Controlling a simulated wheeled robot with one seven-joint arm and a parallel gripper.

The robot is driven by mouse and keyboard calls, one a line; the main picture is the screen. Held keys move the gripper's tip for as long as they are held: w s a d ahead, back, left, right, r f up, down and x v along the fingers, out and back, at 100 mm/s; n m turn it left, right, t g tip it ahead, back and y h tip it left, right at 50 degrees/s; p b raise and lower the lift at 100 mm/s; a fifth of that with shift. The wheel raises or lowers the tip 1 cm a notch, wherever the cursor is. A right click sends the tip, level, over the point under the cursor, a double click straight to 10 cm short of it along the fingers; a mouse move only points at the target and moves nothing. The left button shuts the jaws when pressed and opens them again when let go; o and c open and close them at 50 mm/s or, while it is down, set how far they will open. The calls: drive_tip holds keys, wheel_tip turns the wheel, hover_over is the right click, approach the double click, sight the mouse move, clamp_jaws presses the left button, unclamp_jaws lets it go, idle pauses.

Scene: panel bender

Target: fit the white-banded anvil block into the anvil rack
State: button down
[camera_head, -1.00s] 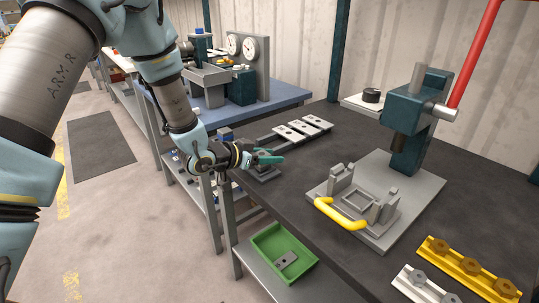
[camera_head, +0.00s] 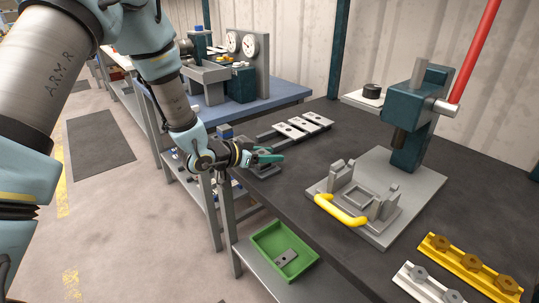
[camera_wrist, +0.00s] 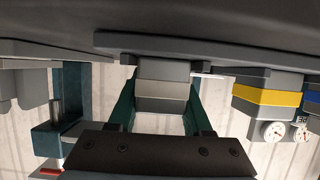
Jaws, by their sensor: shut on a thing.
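My gripper (camera_head: 266,156) is at the left edge of the dark bench in the head view, with green fingers. In the wrist view, which looks upside down, its fingers (camera_wrist: 160,105) are shut on the white-banded anvil block (camera_wrist: 165,90), one on each side. The block is grey with a pale band. Its far end meets or lies very near a dark grey slab (camera_wrist: 120,43), seemingly part of the anvil rack; I cannot tell whether it is seated. In the head view my gripper hides the block, and a grey plate (camera_head: 266,174) shows just below the fingers.
A yellow-banded block (camera_wrist: 267,98) stands close by in the wrist view, with a blue-banded one (camera_wrist: 313,99) at the picture edge. A strip with white plates (camera_head: 303,124) lies behind my gripper. A grey fixture with a yellow handle (camera_head: 341,213) stands to the right.

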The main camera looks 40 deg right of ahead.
drive_tip(key=shift+c, duration=1.2)
unclamp_jaws()
drive_tip(key=b+v, duration=0.2)
drive_tip(key=v, duration=0.8)
drive_tip(key=shift+a+r, duration=0.15)
drive_tip(key=shift+a, duration=0.25)
